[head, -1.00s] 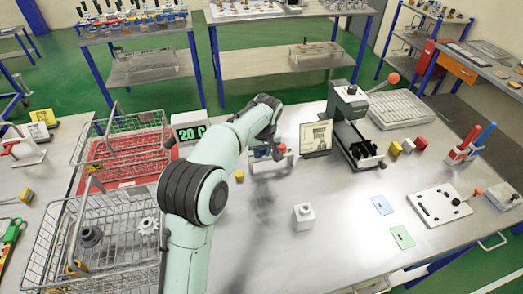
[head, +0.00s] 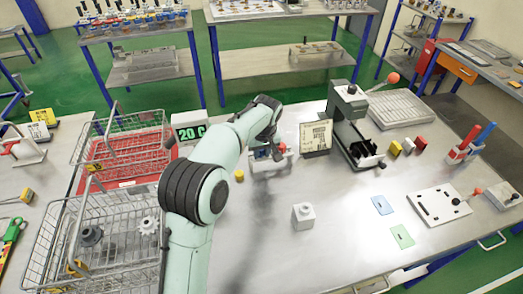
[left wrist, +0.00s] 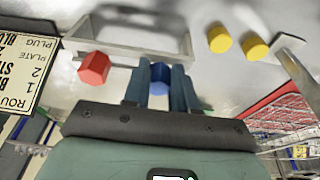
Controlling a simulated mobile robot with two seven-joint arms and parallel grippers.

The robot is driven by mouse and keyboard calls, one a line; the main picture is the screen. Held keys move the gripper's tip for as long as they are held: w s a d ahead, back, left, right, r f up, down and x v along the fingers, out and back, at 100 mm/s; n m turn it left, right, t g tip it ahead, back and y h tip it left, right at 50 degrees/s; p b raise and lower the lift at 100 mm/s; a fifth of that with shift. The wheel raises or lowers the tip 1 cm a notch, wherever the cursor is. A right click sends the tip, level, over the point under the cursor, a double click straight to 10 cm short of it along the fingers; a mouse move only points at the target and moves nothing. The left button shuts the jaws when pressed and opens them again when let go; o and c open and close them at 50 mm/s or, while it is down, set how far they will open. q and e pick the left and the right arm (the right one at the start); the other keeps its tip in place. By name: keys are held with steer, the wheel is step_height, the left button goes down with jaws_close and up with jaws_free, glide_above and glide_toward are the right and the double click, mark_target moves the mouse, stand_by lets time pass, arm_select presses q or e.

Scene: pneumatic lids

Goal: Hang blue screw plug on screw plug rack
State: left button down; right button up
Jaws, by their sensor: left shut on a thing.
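The blue screw plug (left wrist: 160,78) is between the fingers of my left gripper (left wrist: 161,70), which is shut on it. In the head view my left gripper (head: 266,150) is at the small pale screw plug rack (head: 270,166), largely hidden by my arm. The rack's pale frame (left wrist: 130,50) lies just beyond the fingertips in the left wrist view. A red plug (left wrist: 93,68) is at the rack, beside the blue one. I cannot tell whether the blue plug touches the rack. My right gripper is out of view.
Yellow plugs (left wrist: 220,39) stand near the rack. A printed card (head: 316,138) and a dark press (head: 351,125) stand right of it. Wire baskets (head: 110,235) are at left. A white block (head: 303,215) stands in front, with bare table around it.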

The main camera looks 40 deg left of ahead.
arm_select(q)
steer(key=shift+f, duration=0.1)
steer(key=shift+c, duration=2.2)
jaws_free()
